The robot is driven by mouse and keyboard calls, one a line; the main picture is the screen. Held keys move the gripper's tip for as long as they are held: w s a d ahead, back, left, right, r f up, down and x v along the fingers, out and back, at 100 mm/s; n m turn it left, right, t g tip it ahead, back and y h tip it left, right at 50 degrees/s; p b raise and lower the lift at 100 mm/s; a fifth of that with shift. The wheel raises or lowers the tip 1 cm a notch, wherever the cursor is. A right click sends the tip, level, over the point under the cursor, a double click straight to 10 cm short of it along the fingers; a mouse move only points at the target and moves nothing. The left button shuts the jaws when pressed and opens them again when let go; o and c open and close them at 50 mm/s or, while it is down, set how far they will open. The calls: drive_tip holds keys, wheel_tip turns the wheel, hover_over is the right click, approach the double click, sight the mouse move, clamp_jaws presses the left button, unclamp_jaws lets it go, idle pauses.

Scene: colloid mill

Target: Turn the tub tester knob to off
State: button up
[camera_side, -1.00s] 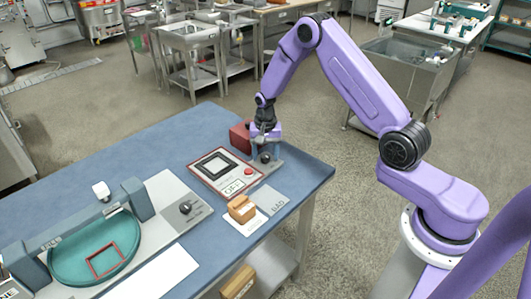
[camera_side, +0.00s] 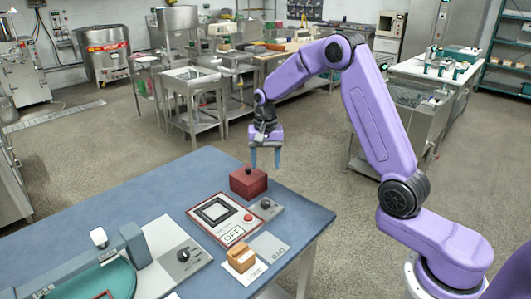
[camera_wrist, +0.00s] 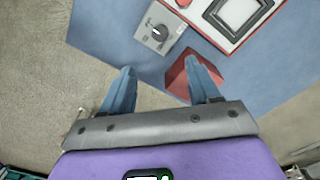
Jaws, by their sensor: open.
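A dark round knob (camera_side: 265,203) sits on a small grey plate beside a white tester panel (camera_side: 208,235) with a red border and a red button. In the wrist view the knob (camera_wrist: 157,33) shows a pale mark; I cannot read its setting. A second dark knob (camera_side: 183,255) sits on the grey plate of the teal tub machine (camera_side: 110,285) at the lower left. I cannot tell from labels which one is the tub tester knob.
A red block (camera_side: 248,183) with a small dark top stands behind the panel and close to the knob, under my gripper. A tan block (camera_side: 241,257) sits on a white card in front, beside a grey card marked BAD (camera_side: 268,247).

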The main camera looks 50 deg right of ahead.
wheel_tip(320, 180, up, 3)
drive_tip(key=shift+f, duration=0.2)
drive_tip(key=shift+a, duration=0.1)
drive_tip(key=s+a+r+n, duration=0.4)
drive_tip(key=s+a+n, duration=0.75)
drive_tip(key=s, duration=0.45)
drive_tip(key=s+d+n, duration=0.2)
drive_tip(key=s+n, duration=0.8)
drive_tip(key=s, duration=1.1)
